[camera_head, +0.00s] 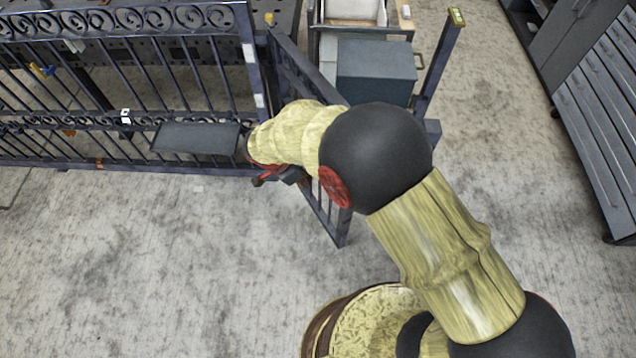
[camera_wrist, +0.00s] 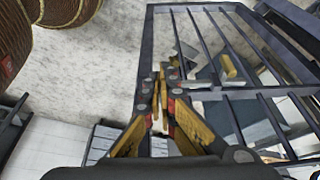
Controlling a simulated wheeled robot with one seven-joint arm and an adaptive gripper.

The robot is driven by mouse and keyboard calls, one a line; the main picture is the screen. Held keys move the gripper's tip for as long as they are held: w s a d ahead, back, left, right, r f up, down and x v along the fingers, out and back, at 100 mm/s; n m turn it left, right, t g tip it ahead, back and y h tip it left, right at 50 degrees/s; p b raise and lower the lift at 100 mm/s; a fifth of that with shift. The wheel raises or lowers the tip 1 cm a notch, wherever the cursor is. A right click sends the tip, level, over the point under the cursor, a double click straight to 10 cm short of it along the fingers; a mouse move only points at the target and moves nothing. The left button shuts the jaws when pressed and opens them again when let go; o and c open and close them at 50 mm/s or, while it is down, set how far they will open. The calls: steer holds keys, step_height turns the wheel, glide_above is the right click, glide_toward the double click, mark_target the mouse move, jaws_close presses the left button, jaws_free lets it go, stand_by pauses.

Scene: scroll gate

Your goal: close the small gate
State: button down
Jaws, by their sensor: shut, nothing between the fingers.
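The small gate (camera_head: 344,226) is a dark blue barred metal panel. It stands swung out at an angle from the end of the long fence, toward the camera, and away from a separate post (camera_head: 440,62) with a yellow top. My arm hides its middle. In the wrist view the gate's frame and bars (camera_wrist: 147,48) fill the centre and right. My gripper (camera_wrist: 166,72) is shut and empty, its tips close to the bars near the frame's side edge; contact cannot be told. In the head view my gripper (camera_head: 272,178) is partly hidden, left of the gate.
The ornate fence (camera_head: 185,22) runs along the left, with a dark flat panel (camera_head: 195,137) at its near side. A grey box (camera_head: 376,72) stands behind the gate. A dark slatted unit (camera_head: 600,120) stands at the right. The floor at lower left is clear.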

steer(key=w+d+f+b, duration=0.3)
steer(key=d+f, duration=0.3)
steer(key=f, duration=0.2)
steer(key=shift+w+d+f, duration=0.2)
steer(key=shift+w+f, duration=0.15)
steer(key=shift+w, duration=0.1)
steer(key=shift+d, duration=0.1)
